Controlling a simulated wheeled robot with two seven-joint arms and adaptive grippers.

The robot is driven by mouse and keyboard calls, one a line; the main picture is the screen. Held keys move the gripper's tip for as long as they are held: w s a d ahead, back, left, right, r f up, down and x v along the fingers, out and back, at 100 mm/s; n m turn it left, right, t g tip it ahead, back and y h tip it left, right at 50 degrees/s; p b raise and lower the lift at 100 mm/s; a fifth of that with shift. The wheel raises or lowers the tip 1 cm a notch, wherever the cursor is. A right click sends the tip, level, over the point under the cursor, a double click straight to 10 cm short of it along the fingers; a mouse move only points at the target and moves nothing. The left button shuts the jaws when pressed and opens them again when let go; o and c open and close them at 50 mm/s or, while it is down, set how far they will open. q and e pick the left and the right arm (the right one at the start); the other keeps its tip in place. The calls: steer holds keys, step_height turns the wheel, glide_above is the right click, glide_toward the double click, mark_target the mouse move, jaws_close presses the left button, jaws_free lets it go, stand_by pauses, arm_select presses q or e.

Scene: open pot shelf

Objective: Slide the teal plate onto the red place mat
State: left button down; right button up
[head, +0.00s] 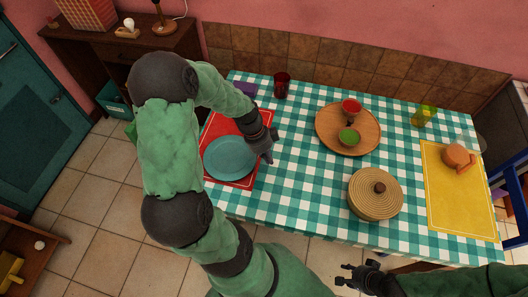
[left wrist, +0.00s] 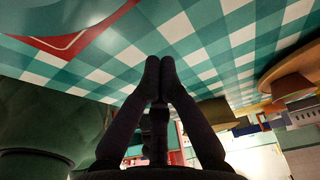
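The teal plate (head: 229,158) lies flat over the near part of the red place mat (head: 232,125) at the left end of the table. Red shows beyond the plate and along its right side. My left gripper (head: 267,156) is low at the plate's right edge, with its fingers together and nothing between them; I cannot tell if it touches the rim. In the left wrist view the shut fingertips (left wrist: 160,63) point over the checked cloth, and a mat corner (left wrist: 88,40) shows at upper left. My right gripper (head: 343,275) is open and empty off the table's front edge.
A round wooden tray (head: 328,136) holds a red cup and a green bowl. A lidded woven basket (head: 366,204) stands near the front edge. A dark red glass (head: 281,86) stands at the back. A yellow mat (head: 456,207) with an orange mug lies right. Checked cloth right of my left gripper is clear.

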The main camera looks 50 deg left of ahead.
mark_target(256, 161)
arm_select(q)
steer(key=b+x, duration=0.1)
steer(key=x, duration=0.2)
steer(key=shift+f, duration=0.25)
steer(key=shift+s+a+r, duration=0.1)
steer(key=shift+s+a, duration=0.2)
steer(key=shift+a, duration=0.3)
steer(key=shift+s+a+r, duration=0.1)
steer(key=shift+s+a, duration=0.15)
steer(key=shift+a, duration=0.4)
steer(key=shift+s+a+r+b, duration=0.15)
steer(key=shift+s+a+b, duration=0.2)
steer(key=shift+a, duration=0.25)
steer(key=shift+s+a+b, duration=0.25)
steer(key=shift+a, duration=0.25)
steer(key=shift+s+a+b, duration=0.2)
steer(key=shift+a, duration=0.3)
steer(key=shift+w+d, duration=0.1)
